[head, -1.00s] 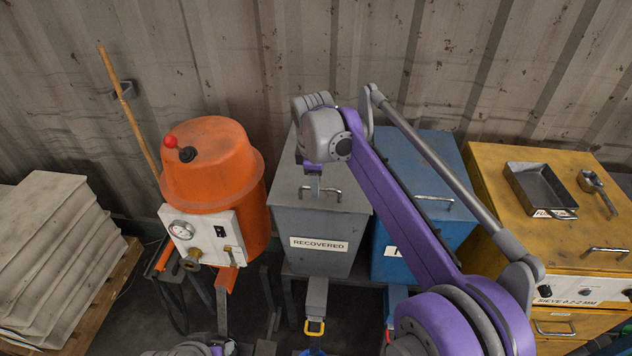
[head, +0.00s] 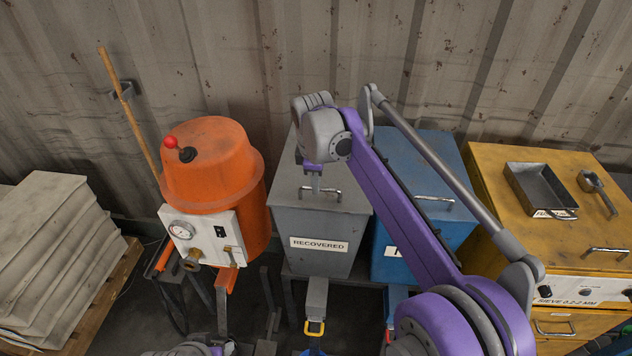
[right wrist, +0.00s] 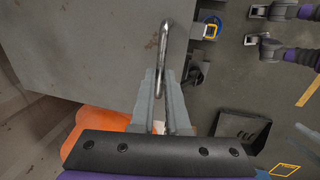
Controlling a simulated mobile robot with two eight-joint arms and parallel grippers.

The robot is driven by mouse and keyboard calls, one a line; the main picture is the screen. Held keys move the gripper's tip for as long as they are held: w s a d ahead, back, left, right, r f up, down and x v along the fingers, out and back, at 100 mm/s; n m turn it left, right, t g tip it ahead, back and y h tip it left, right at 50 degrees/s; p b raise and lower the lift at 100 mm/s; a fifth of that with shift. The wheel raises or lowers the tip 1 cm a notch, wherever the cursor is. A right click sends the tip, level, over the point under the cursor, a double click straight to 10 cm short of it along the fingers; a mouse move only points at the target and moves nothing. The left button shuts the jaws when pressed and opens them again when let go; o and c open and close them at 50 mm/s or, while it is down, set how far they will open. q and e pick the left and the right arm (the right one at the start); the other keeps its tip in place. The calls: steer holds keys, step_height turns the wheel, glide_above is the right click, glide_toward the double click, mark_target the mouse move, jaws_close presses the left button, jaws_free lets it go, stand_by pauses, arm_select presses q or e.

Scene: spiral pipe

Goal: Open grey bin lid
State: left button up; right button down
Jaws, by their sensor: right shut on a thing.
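The grey bin (head: 318,258), labelled RECOVERED, stands in the middle of the head view. Its grey lid (head: 345,190) lies flat and closed on top. A metal bar handle (head: 334,194) sits near the lid's front edge and also shows in the right wrist view (right wrist: 164,40). My right gripper (head: 315,188) is over the handle, and its wrist partly hides the lid. In the right wrist view, its two fingers (right wrist: 165,80) are shut around one end of the bar.
A blue bin (head: 447,235) stands close on the right, partly behind my right arm. A yellow sieve cabinet (head: 480,185) with a metal tray (head: 540,187) is further right. An orange vessel (head: 212,165) stands close on the left. The corrugated wall (head: 230,60) is behind the bins.

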stand_by(0.7)
arm_select(q)
steer(key=w+r+t+p, duration=0.1)
steer(key=w+r+p, duration=0.3)
steer(key=r+p, duration=0.3)
step_height(320, 180, up, 3)
steer(key=shift+r, duration=0.2)
arm_select(e)
steer(key=w+r, duration=0.3)
steer(key=r, duration=0.5)
steer(key=w+d+r, duration=0.1)
steer(key=w+r, duration=0.3)
steer(key=r, duration=0.5)
steer(key=shift+w+d, duration=0.25)
steer(key=shift+r, duration=0.1)
steer(key=c, duration=1.3)
jaws_free()
steer(key=o, duration=0.4)
steer(key=shift+w+d+f, duration=0.15)
steer(key=shift+w+f, duration=0.05)
steer(key=shift+w, duration=0.15)
arm_select(q)
steer(key=shift+w, duration=0.45)
steer(key=shift+s, duration=0.15)
arm_select(e)
steer(key=shift+s+r, duration=0.1)
steer(key=shift+s, duration=0.1)
